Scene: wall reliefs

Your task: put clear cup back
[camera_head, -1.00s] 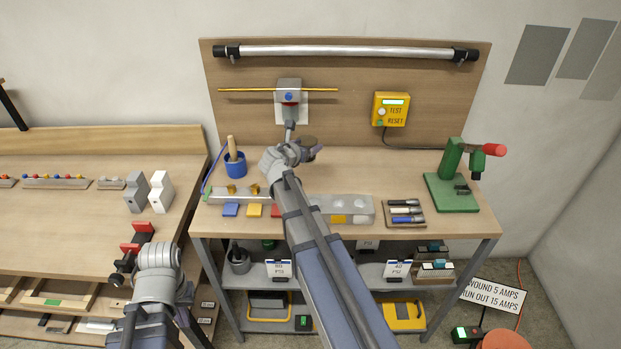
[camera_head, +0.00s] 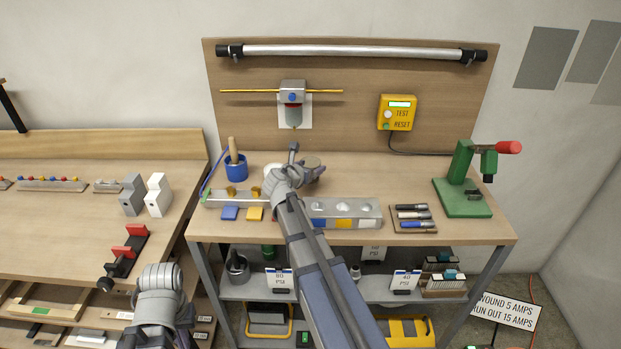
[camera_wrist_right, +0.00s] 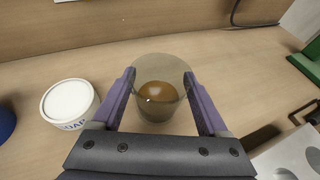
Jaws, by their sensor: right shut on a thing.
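The clear cup (camera_wrist_right: 160,68) is between the purple fingers of my right gripper (camera_wrist_right: 163,98) in the right wrist view. The gripper is shut on it. A brown rounded shape shows inside or through the cup. In the head view the cup (camera_head: 311,161) is small, beside the right gripper (camera_head: 313,173) over the workbench; I cannot tell if it touches the top. A grey unit (camera_head: 293,88) with a red band and a grey lower body is on the backboard behind. My left gripper (camera_head: 185,320) is low at the left, its fingers mostly hidden.
A white tub (camera_wrist_right: 70,103) stands left of the cup. A blue pot (camera_head: 236,168), a grey block with round hollows (camera_head: 345,213), a marker tray (camera_head: 412,218) and a green press (camera_head: 463,185) stand on the bench.

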